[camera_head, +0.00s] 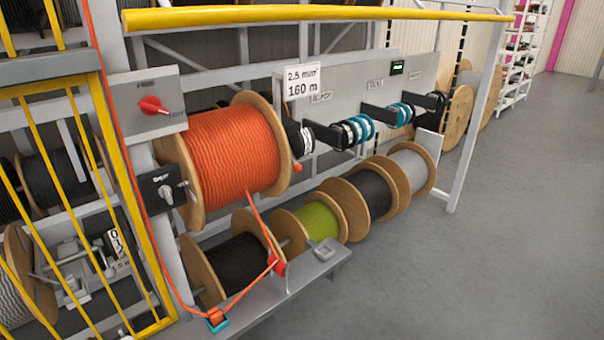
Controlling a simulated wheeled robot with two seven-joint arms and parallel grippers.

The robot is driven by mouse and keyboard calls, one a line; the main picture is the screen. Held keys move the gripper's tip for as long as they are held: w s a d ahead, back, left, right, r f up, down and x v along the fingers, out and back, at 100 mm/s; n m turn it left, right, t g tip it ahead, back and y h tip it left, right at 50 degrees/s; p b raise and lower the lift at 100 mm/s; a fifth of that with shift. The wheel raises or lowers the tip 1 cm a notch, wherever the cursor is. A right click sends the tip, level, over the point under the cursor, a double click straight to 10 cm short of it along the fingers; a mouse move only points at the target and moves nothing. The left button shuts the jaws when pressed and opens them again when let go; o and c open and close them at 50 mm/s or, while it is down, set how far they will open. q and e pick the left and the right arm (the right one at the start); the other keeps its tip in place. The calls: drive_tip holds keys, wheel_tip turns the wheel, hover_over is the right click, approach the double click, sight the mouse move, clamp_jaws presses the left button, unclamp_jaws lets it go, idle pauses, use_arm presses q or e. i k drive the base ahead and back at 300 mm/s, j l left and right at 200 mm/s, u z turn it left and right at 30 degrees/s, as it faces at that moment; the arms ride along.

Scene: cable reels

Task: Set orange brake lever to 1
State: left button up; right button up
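A red-orange lever (152,105) sits on a grey plate (130,90) on the rack's left post. Small labels stand above it and to its right, too small to read surely. The lever's pointed end is toward the lower right. Beside it is a big reel of orange cable (232,150). An orange knob (297,168) shows at that reel's right side. A red clamp-like part (277,265) sits on the grey bench, with orange cable running to it. I cannot tell from labels which part is the brake lever. Neither of my grippers is in view.
A yellow rail (310,14) runs above the rack, and a yellow-barred gate (130,190) stands at left. Below the switch plate is a black box with a grey handle (165,190). Several reels line the lower rack. The grey floor (480,250) at right is clear.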

sight(297, 168)
drive_tip(key=i+z, duration=0.35)
drive_tip(key=z, duration=0.15)
drive_tip(key=i+z, duration=0.45)
